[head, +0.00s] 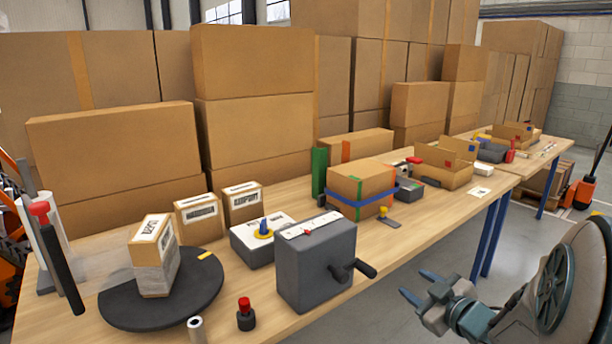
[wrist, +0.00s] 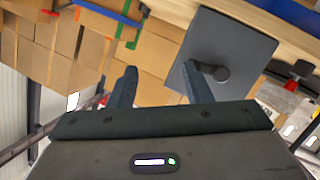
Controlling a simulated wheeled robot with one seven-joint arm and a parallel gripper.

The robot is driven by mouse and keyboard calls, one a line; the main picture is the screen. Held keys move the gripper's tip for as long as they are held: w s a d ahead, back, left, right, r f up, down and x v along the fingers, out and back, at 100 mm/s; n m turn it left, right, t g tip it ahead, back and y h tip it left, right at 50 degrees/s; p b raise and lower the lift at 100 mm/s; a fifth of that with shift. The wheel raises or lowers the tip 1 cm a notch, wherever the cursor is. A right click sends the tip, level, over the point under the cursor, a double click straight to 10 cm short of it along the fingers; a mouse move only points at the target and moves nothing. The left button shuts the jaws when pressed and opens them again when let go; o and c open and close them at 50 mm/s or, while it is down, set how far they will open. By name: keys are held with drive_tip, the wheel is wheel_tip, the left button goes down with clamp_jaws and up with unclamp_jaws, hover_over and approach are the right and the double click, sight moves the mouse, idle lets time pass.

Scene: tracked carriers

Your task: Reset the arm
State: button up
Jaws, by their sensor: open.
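My gripper (head: 420,286) is at the lower right in the head view, off the front edge of the table and above the floor. Its two blue fingers are apart and nothing is between them. The fingers also show in the wrist view (wrist: 160,88), spread wide. The wrist view is tilted. A grey box with a black crank handle (head: 318,262) stands on the table to the left of my gripper, apart from it. The same grey box shows beyond the fingers in the wrist view (wrist: 228,50).
The wooden table (head: 420,232) holds a black turntable (head: 118,303) with a wrapped box (head: 153,262), a red-topped plunger (head: 245,318), a grey unit with a dial (head: 262,236) and a blue-strapped carton (head: 350,186). Stacked cartons (head: 255,70) stand behind. The floor (head: 385,322) before the table is clear.

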drive_tip(key=s+r+m+g+h+p, duration=0.4)
drive_tip(key=r+m+h+p, duration=0.15)
drive_tip(key=h, duration=0.25)
drive_tip(key=s+a+r+m+g+y+p, duration=0.1)
drive_tip(key=s+a+g, duration=0.3)
drive_tip(key=s, duration=0.4)
drive_tip(key=s+a+r+m+g+y+p, duration=0.2)
drive_tip(key=s+a+r+m+g+p, duration=0.1)
drive_tip(key=s+a, duration=0.3)
drive_tip(key=shift+s+g+p, duration=0.4)
drive_tip(key=shift+s, duration=0.6)
drive_tip(key=shift+a, duration=0.1)
